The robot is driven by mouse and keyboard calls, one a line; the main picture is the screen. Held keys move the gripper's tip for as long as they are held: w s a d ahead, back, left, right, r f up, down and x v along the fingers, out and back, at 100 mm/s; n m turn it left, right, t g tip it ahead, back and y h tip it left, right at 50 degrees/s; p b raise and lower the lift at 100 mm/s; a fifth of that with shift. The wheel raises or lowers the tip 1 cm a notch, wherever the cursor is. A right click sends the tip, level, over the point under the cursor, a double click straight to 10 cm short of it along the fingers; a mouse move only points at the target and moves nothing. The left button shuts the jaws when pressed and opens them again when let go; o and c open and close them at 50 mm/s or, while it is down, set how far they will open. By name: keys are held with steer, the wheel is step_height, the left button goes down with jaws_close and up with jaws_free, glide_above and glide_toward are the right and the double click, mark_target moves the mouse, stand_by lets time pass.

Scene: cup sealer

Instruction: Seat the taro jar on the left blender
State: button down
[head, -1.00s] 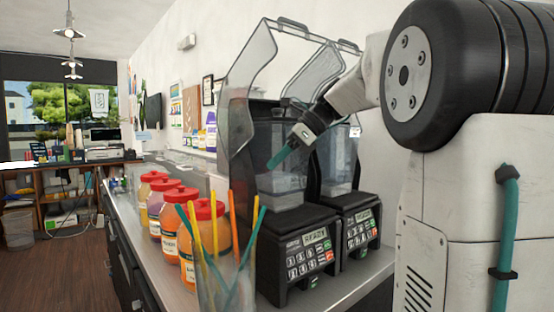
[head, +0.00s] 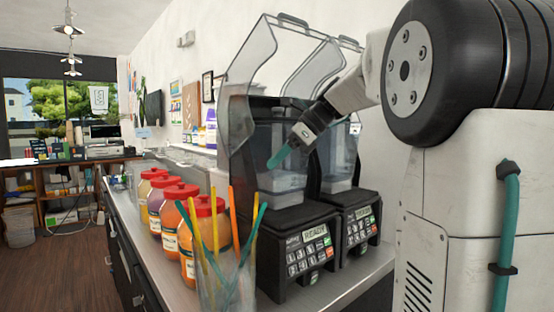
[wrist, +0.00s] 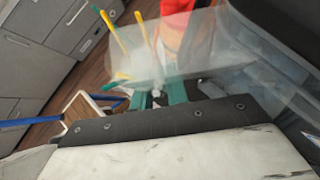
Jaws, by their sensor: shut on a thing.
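The left blender (head: 309,256) stands at the counter's front, its clear hood raised. A clear grey jar (head: 281,186) with a dark top is upright over its base; I take it as the taro jar, though no taro colour shows. I cannot tell whether its bottom is fully down on the base. My gripper (head: 279,157) reaches in from the right, its teal fingertips at the jar's near side. In the wrist view, the teal fingers (wrist: 158,97) are closed on a small pale part, with clear plastic (wrist: 225,75) around them. The grip point is partly hidden.
The right blender (head: 359,217) stands close beside the left one, with its own jar (head: 338,168). A clear cup of coloured straws (head: 226,285) stands in front on the left. Several red-lidded jars (head: 190,265) line the counter behind it. The raised hood (head: 252,62) is near my arm.

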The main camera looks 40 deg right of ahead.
steer(key=shift+f, duration=0.1)
stand_by(0.3)
steer(key=c, duration=1.3)
jaws_free()
steer(key=shift+f, duration=0.15)
steer(key=v, duration=0.8)
